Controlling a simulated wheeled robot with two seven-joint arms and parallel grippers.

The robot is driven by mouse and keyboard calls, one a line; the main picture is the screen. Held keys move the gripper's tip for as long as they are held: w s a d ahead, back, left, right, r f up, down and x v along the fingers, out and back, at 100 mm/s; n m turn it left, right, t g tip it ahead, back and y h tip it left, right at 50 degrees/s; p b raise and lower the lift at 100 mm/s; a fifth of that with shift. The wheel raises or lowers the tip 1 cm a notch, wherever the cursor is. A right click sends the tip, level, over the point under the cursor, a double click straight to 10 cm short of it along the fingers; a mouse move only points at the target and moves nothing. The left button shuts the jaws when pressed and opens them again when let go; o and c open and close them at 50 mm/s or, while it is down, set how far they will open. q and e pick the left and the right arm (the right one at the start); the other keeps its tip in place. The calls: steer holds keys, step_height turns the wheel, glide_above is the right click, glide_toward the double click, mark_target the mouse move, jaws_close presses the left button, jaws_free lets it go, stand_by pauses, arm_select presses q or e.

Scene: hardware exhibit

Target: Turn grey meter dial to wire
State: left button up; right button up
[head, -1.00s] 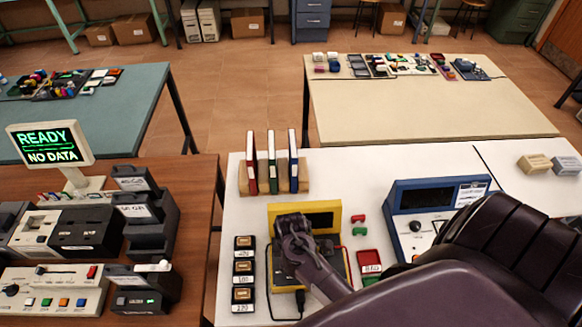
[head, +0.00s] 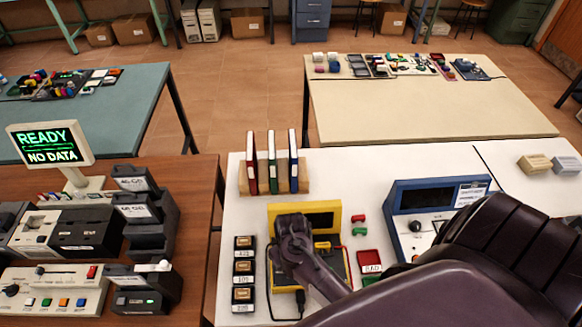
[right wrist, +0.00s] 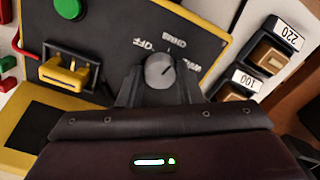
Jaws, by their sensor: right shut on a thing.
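The yellow meter (head: 334,215) lies on the white table in the head view, with a dark screen and a dark face, partly covered by my right arm. In the right wrist view its grey dial (right wrist: 160,71) sits on the dark face (right wrist: 105,35), with upside-down white labels around it, one reading OFF and one at the right seeming to read WIRE. A short mark shows on the dial, but I cannot tell which label it meets. My right gripper (right wrist: 158,84) is shut on the dial from the near side. My left gripper is out of view.
Labelled blocks (head: 243,269) stand left of the meter. A red tray (head: 369,261) and a blue device (head: 437,205) are to its right, binders (head: 272,165) behind it. A yellow plug (right wrist: 65,74) is on the meter face. A display (head: 50,143) reads READY, NO DATA.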

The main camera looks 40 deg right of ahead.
steer(key=m, duration=0.6)
stand_by(0.6)
steer(key=o, duration=1)
steer(key=shift+r, duration=0.1)
step_height(320, 180, up, 7)
steer(key=shift+d, duration=0.1)
steer(key=shift+r, duration=0.35)
